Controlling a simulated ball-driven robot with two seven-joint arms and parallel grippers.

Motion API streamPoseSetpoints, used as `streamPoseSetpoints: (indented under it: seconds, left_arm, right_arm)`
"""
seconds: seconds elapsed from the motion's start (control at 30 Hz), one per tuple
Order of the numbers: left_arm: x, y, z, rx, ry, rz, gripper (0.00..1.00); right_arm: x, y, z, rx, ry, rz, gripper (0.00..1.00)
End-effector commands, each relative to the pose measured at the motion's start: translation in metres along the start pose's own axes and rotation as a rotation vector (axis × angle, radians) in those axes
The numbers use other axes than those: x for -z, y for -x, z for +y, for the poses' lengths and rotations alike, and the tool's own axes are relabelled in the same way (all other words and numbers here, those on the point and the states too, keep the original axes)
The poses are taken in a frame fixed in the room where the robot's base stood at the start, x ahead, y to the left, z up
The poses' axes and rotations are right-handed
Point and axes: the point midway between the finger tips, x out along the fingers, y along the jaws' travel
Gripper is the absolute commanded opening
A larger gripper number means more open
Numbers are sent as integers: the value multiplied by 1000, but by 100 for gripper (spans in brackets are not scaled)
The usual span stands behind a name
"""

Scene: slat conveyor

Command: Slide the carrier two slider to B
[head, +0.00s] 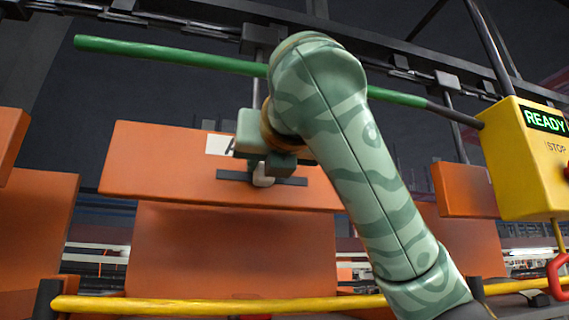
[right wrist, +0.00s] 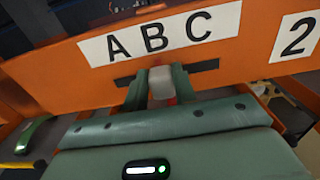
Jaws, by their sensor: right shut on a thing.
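Carrier two is the orange hanging panel (head: 160,172) in the middle of the head view. In the right wrist view, the panel (right wrist: 55,75) bears a white A B C label (right wrist: 180,32) and a 2 plate (right wrist: 297,36). A dark horizontal slot (right wrist: 203,66) runs below the letters. The pale slider knob (right wrist: 161,82) stands near the slot's middle, about under the B. My right gripper (right wrist: 160,92) is shut on this knob, one finger on each side. In the head view, the knob (head: 263,180) shows below the gripper (head: 265,165). My left gripper is not in view.
Other orange carriers hang at left (head: 38,215) and right (head: 466,190). A green bar (head: 165,54) crosses above the panel, and a yellow rail (head: 150,305) runs low in front. A yellow control box (head: 520,180) reading READY stands at right.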

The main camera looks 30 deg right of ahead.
Motion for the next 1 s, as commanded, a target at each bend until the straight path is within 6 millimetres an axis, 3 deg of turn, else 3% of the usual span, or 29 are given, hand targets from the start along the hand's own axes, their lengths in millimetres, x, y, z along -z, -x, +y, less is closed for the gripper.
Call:
streamPoseSetpoints:
  seconds: [0.17,0.2,0.27,0.53,0.67,0.77,1.0]
  left_arm:
    - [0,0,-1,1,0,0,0]
    - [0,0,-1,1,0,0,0]
    - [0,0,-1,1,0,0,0]
    - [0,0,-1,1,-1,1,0]
    - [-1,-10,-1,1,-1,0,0]
    - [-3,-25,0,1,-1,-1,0]
    - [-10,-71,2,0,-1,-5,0]
  right_arm:
    - [-1,1,-1,0,0,-3,0]
    - [-1,1,-1,1,0,-3,35]
    - [-1,1,-1,1,0,-2,49]
    - [0,1,-1,0,1,-2,49]
    - [2,11,-1,-1,-1,-4,49]
    - [5,30,-1,-1,-1,-5,49]
    - [7,96,-1,1,0,-6,49]
